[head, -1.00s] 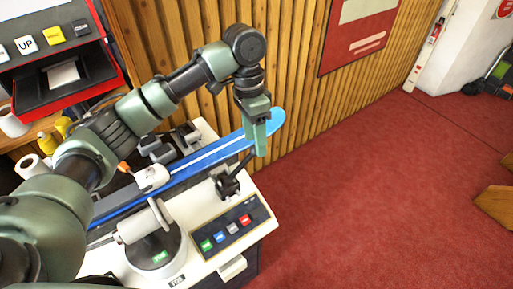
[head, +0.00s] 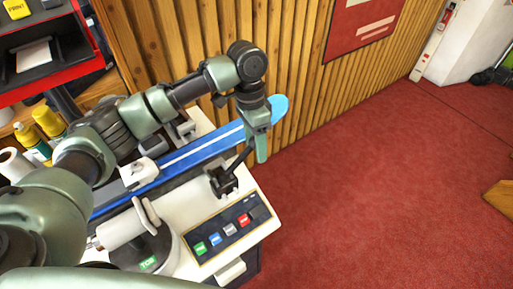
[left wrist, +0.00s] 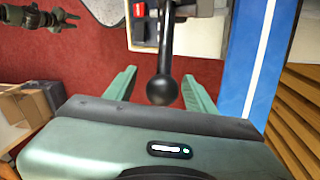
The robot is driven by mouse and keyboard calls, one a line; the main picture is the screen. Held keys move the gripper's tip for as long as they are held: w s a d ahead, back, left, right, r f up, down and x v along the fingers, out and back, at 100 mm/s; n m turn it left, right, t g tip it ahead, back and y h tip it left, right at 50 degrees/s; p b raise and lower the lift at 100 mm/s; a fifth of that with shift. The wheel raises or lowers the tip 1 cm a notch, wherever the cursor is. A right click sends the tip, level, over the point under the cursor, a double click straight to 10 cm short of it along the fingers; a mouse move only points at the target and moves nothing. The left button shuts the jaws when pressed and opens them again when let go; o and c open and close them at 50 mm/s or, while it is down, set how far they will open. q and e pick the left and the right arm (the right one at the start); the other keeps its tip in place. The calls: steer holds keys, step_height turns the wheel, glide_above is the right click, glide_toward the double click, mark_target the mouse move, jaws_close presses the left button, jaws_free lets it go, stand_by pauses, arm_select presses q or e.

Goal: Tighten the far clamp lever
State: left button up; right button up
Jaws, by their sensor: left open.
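The far clamp lever (head: 222,181) is a black handle on a black base on the cream bench unit. It tilts up to the right. In the left wrist view its round black knob (left wrist: 161,90) is between my two green fingers, with a gap on each side. My left gripper (head: 261,154) is open and points down at the lever's upper end. It also shows in the left wrist view (left wrist: 159,76). The head view partly hides the knob behind the fingers. A dark jointed part, perhaps my right arm, shows at the wrist view's upper left; its jaws are unclear.
A blue rail (head: 185,165) with a white stripe runs beside the lever. A button panel (head: 230,230) is in front of it. A white roller (head: 122,230) stands to the left. The wood-slat wall (head: 295,80) is close behind. Red floor lies open to the right.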

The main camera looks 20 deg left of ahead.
arm_select(q)
steer(key=shift+f, duration=1.15)
steer(key=shift+d, duration=0.1)
jaws_close()
stand_by(0.5)
